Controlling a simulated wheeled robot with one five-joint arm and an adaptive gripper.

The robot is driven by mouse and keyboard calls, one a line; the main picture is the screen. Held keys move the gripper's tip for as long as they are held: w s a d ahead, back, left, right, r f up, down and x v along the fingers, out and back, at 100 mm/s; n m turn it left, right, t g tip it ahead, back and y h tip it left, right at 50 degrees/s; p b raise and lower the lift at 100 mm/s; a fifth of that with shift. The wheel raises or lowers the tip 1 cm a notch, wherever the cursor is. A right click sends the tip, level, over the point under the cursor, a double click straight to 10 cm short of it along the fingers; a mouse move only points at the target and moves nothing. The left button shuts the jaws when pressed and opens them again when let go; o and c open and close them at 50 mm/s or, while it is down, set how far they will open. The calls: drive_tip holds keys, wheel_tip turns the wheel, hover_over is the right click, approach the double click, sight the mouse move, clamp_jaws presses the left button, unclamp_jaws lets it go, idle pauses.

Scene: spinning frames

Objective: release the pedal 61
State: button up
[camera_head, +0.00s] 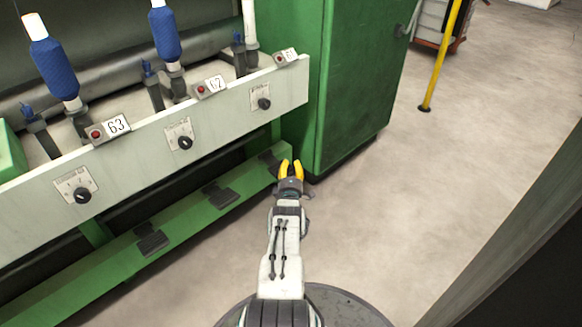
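Pedal 61 is the dark pedal (267,158) at the right end of the green lower rail, under the plate marked 61 (289,54). Part of it lies close behind my gripper. My gripper (291,163) has two yellow fingers that stand apart with a gap between them, and nothing shows in the gap. It is just right of the pedal, near the rail's end. I cannot tell whether it touches the pedal or how far the pedal is pressed.
Two more dark pedals, one under 62 (222,195) and one under 63 (152,241), sit along the green rail (185,215). A green cabinet (350,85) stands just beyond my gripper. A yellow post (440,55) stands farther right. The floor between is clear.

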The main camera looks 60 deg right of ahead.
clamp_jaws()
drive_tip(key=shift+r, duration=0.1)
